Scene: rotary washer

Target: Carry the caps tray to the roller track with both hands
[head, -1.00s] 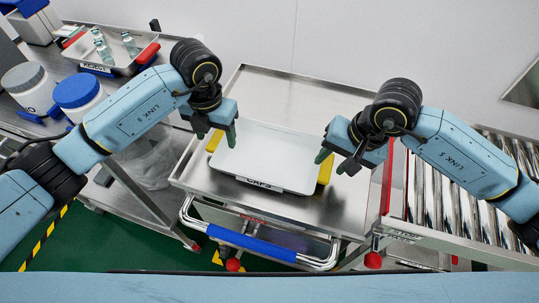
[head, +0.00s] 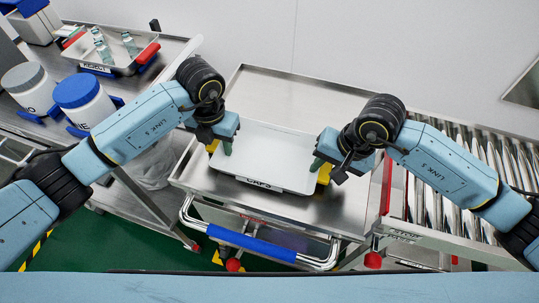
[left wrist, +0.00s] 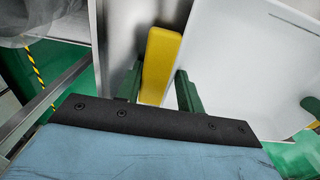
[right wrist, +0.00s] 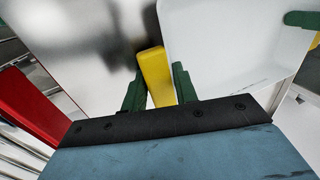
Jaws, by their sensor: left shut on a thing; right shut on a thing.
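The caps tray (head: 270,155) is a white, shallow tray with a CAPS label on its front edge and a yellow handle at each side. No caps show inside it. It is on or just above the steel cart top; I cannot tell which. My left gripper (head: 220,147) is shut on the left yellow handle (left wrist: 160,62). My right gripper (head: 328,170) is shut on the right yellow handle (right wrist: 156,76). Both handles sit between green fingers in the wrist views. The roller track (head: 425,200) lies to the right, partly covered by my right arm.
The steel cart (head: 320,95) has a blue push handle (head: 250,244) in front. A red bar (head: 386,185) stands between cart and rollers. At left, a bench holds a reject tray (head: 125,68) with bottles and two white jars (head: 85,103).

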